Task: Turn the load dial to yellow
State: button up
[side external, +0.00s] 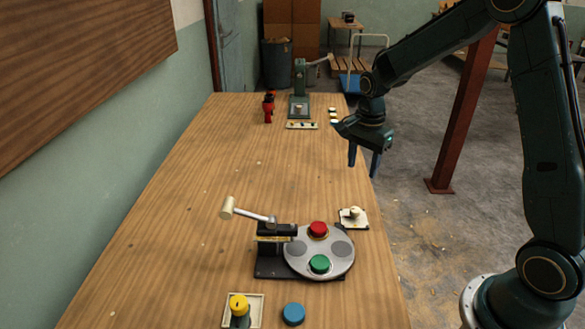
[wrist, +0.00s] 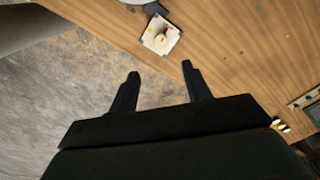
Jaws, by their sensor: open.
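A small white square plate with a cream knob (side external: 354,213) lies on the table's right edge, beside the grey disc. It looks like a dial, but I cannot tell for sure that it is the load dial or read its setting. It also shows in the wrist view (wrist: 160,36), with small dark marks around the knob. My gripper (side external: 364,165) is open and empty, its fingers pointing down, above and beyond this plate near the table's right edge. In the wrist view the fingers (wrist: 160,70) are apart, with floor and table edge between them.
A blue piece (side external: 293,314) and a yellow-topped piece (side external: 239,304) stand in front. A green lever press (side external: 300,92) stands far back. Mid-table is clear.

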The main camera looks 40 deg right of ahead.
aim_at(355, 209)
jog(key=shift+w+d+f, duration=0.15)
jog(key=shift+f, duration=0.25)
jog(key=shift+f, duration=0.15)
notch_tip(355, 209, down, 14)
jog(key=shift+r, duration=0.25)
dwell(0.3)
jog(key=c, duration=1)
